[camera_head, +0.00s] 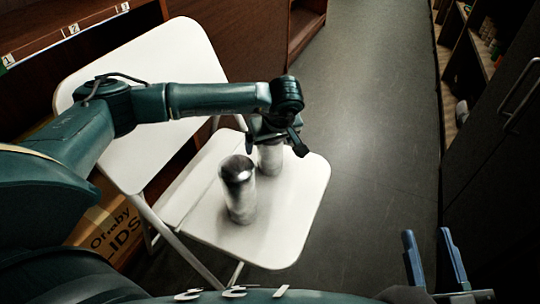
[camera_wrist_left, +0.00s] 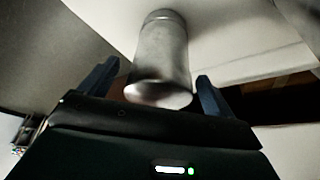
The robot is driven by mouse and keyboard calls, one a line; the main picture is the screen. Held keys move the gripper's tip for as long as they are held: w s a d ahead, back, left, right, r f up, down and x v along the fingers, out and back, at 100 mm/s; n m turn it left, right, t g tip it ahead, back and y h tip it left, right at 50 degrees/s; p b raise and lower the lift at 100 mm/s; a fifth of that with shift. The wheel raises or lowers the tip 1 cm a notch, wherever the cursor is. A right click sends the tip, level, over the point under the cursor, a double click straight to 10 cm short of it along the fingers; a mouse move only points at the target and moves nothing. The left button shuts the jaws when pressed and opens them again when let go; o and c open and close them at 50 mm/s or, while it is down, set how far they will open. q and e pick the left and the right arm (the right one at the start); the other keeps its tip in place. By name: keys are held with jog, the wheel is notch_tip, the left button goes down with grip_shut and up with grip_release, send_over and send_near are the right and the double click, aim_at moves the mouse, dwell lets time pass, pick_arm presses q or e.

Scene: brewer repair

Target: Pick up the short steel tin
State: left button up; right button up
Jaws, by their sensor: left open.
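Two steel tins stand upright on the white folding chair's seat (camera_head: 285,240). The nearer tin (camera_head: 240,195) is fully in view and looks the taller. The farther tin (camera_head: 270,160) looks shorter, but its upper part is hidden by my left gripper (camera_head: 277,135).
The white chair backrest (camera_head: 170,60) rises behind my left arm. A cardboard box (camera_head: 110,235) marked LIDS is left of the chair. Numbered shelving (camera_head: 60,35) is at upper left and dark cabinets (camera_head: 490,150) at right. The floor (camera_head: 375,120) between is clear.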

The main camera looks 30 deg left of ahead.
pick_arm(q)
jog(key=shift+w+a+f, duration=0.1)
jog(key=shift+a+f, duration=0.05)
jog(key=shift+f, duration=0.45)
jog(key=shift+r, duration=0.1)
jog(key=shift+c, duration=0.3)
pick_arm(e)
jog(key=shift+r, duration=0.5)
pick_arm(q)
jog(key=c, duration=1.1)
jog(key=shift+c, duration=0.3)
pick_arm(e)
jog(key=shift+s+a+f, duration=0.1)
jog(key=shift+f, duration=0.2)
